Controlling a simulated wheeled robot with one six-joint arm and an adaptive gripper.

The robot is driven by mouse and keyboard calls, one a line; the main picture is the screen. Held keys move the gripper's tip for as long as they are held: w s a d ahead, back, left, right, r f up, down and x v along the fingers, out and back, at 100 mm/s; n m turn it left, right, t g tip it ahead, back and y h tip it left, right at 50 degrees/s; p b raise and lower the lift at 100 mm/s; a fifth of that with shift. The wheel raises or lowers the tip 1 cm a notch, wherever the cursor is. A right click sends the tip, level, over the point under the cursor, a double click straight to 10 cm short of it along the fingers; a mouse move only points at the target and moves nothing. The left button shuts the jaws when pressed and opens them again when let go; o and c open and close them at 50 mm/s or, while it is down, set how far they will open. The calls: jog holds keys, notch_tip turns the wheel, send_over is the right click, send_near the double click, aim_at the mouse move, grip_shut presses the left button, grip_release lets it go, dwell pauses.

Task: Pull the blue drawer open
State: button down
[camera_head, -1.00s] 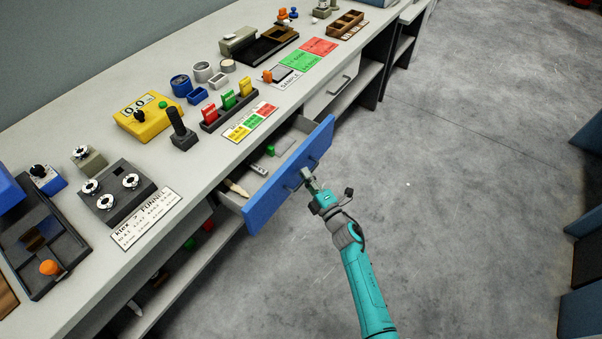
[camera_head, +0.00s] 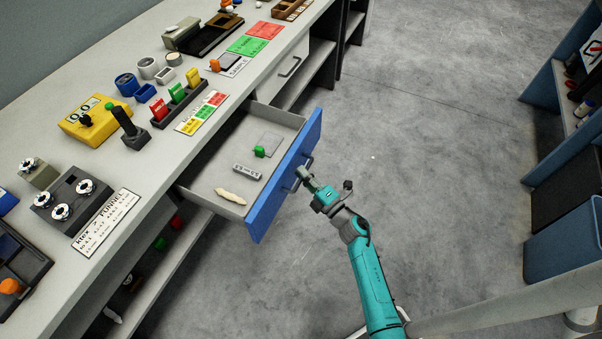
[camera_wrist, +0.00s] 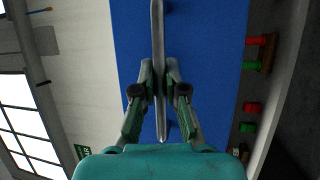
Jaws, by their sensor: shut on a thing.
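The blue drawer (camera_head: 284,178) stands well out from the bench, and its grey inside shows. Its blue front also fills the middle of the wrist view (camera_wrist: 205,60). A grey bar handle (camera_wrist: 158,40) runs between my fingers in the wrist view. My gripper (camera_head: 302,177) is shut on this handle in front of the drawer; in the wrist view its fingers (camera_wrist: 159,80) press on both sides of the bar. In the drawer lie a pale spindle-shaped piece (camera_head: 231,196), a grey labelled block (camera_head: 247,171), a green piece (camera_head: 260,152) and a flat grey plate (camera_head: 271,143).
The bench top (camera_head: 150,165) carries a yellow box (camera_head: 95,121), a rack of coloured tags (camera_head: 180,105) and other small items. A white drawer (camera_head: 290,68) beyond is closed. Blue shelving (camera_head: 560,150) and a blue bin (camera_head: 565,240) stand at right. The floor between is clear.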

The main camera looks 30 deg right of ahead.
jog(key=c, duration=1.2)
grip_release()
jog(key=v, duration=1.2)
jog(key=shift+f, duration=0.15)
jog(key=s+a+r+m+g+h, duration=0.1)
jog(key=s+a+r+m, duration=0.2)
jog(key=s, duration=0.7)
jog(key=s+a+r+m+g+h, duration=0.2)
jog(key=s+a+r+m, duration=0.2)
jog(key=s+r+m, duration=0.3)
jog(key=s+a+r+m+g+h, duration=0.1)
jog(key=s+a+r+m, duration=0.2)
jog(key=s+m, duration=0.6)
jog(key=s+r, duration=0.2)
jog(key=s, duration=0.3)
jog(key=shift+s+a+r+m+g, duration=0.2)
jog(key=shift+m+g, duration=0.1)
jog(key=shift+m, duration=0.1)
